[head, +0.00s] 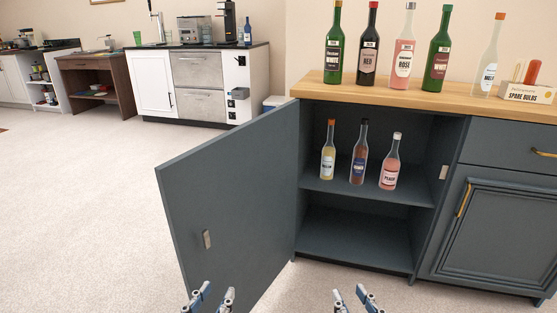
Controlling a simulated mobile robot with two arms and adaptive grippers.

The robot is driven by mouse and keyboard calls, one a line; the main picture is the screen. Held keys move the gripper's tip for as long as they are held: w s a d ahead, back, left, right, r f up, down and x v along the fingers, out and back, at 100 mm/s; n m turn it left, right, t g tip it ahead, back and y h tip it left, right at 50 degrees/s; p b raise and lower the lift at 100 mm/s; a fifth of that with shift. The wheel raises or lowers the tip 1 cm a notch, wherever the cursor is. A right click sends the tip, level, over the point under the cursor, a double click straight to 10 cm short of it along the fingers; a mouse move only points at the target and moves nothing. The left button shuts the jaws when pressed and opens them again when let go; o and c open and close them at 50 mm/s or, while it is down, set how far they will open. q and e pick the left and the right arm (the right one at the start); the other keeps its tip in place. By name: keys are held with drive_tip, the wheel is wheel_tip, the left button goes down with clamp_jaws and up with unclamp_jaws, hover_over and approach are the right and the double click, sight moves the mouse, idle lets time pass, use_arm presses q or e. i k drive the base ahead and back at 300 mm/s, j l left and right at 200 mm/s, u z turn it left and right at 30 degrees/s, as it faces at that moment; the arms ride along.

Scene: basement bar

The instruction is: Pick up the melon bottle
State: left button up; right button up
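A pale, orange-capped bottle (490,62) stands upright on the wooden counter top at the right; its small label seems to start with "MEL". A yellowish bottle (328,152), also orange-capped, stands at the left of the open cabinet's upper shelf; its label is too small to read surely. I cannot tell for certain which of them is the melon bottle. My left gripper (211,294) is at the bottom edge, in front of the open door, open and empty. My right gripper (352,293) is at the bottom edge below the cabinet, open and empty. Neither touches a bottle.
A brown bottle (360,155) and a pink bottle (390,165) share the shelf. The cabinet door (226,200) stands open to the left. The lower shelf (350,235) is bare.

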sight(329, 151)
drive_tip(key=i+l+u, duration=0.1)
drive_tip(key=u, duration=0.35)
drive_tip(key=i+l+u, duration=0.1)
drive_tip(key=l+u, duration=0.15)
drive_tip(key=u, duration=0.15)
drive_tip(key=l+u, duration=0.15)
drive_tip(key=u, duration=0.3)
drive_tip(key=l+u, duration=0.25)
drive_tip(key=u, duration=0.2)
drive_tip(key=i+l, duration=0.05)
